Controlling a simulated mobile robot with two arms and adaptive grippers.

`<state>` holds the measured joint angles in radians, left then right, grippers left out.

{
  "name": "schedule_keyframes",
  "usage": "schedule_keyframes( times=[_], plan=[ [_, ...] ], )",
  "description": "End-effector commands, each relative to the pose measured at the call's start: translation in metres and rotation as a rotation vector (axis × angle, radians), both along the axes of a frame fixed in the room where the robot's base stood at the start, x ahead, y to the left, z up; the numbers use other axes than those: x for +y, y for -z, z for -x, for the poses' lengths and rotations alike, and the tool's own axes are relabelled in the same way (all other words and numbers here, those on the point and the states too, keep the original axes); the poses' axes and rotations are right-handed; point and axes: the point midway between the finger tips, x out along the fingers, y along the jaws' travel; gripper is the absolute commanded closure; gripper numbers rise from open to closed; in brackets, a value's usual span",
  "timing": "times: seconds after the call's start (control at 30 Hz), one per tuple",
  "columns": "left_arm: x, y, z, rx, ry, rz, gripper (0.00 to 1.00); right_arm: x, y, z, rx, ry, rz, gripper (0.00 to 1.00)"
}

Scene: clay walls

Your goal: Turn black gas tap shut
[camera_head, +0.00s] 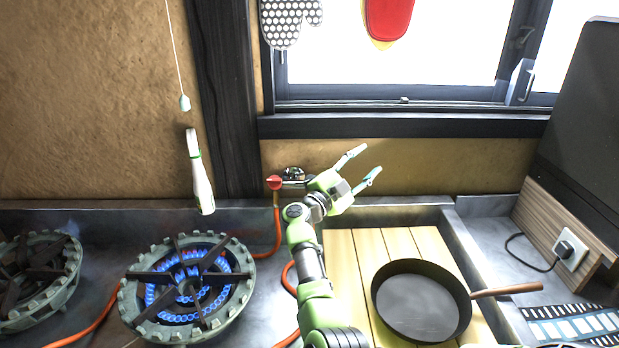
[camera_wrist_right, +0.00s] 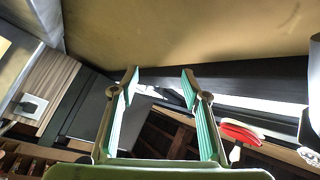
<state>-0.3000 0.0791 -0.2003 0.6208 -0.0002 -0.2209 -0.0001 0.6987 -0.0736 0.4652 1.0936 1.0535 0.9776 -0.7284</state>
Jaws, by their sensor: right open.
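A black gas tap (camera_head: 293,173) sits low on the clay wall, just left of my right gripper and beside a red tap (camera_head: 275,183). Its lower right part is close to or behind my wrist, and I cannot tell its handle position clearly. My right gripper (camera_head: 364,164) is open and empty, right of the taps, with its fingers pointing up and right. In the right wrist view the open fingers (camera_wrist_right: 160,80) have nothing between them, and no tap shows. The gas burner (camera_head: 190,285) at the left burns with blue flames. My left gripper is not in view.
Orange hoses (camera_head: 277,235) run below the taps. A black frying pan (camera_head: 420,300) stands on wooden boards (camera_head: 350,260) at the right. A white and green bottle-shaped item (camera_head: 200,180) hangs on the left. A second burner (camera_head: 35,280) is at far left.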

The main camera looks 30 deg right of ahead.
Motion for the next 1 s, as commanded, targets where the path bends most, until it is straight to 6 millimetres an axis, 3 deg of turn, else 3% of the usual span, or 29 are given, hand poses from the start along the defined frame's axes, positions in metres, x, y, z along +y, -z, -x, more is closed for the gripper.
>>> schedule_keyframes(
  times=[0.03, 0.17, 0.27, 0.37, 0.47, 0.6, 0.7, 0.87, 1.0],
  plan=[
    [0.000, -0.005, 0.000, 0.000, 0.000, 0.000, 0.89, -0.013, -0.011, 0.010, 0.019, -0.036, 0.087, 0.58],
    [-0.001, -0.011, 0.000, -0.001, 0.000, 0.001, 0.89, -0.024, -0.033, 0.023, 0.088, -0.165, 0.281, 0.58],
    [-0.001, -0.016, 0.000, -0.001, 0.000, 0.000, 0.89, -0.017, -0.046, 0.029, 0.180, -0.297, 0.428, 0.58],
    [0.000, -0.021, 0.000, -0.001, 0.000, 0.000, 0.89, 0.007, -0.049, 0.031, 0.314, -0.461, 0.567, 0.58],
    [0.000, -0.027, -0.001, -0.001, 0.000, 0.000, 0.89, 0.041, -0.037, 0.034, 0.476, -0.633, 0.674, 0.58],
    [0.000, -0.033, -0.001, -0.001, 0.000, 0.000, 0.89, 0.091, -0.003, 0.047, 0.709, -0.848, 0.763, 0.58],
    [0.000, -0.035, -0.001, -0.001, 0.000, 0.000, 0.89, 0.117, 0.021, 0.060, 0.836, -0.952, 0.791, 0.58],
    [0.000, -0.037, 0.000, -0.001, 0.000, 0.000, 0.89, 0.135, 0.042, 0.073, 0.939, -1.028, 0.801, 0.58],
    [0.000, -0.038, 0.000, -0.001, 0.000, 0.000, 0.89, 0.137, 0.044, 0.066, 0.950, -1.036, 0.801, 0.58]
  ],
)
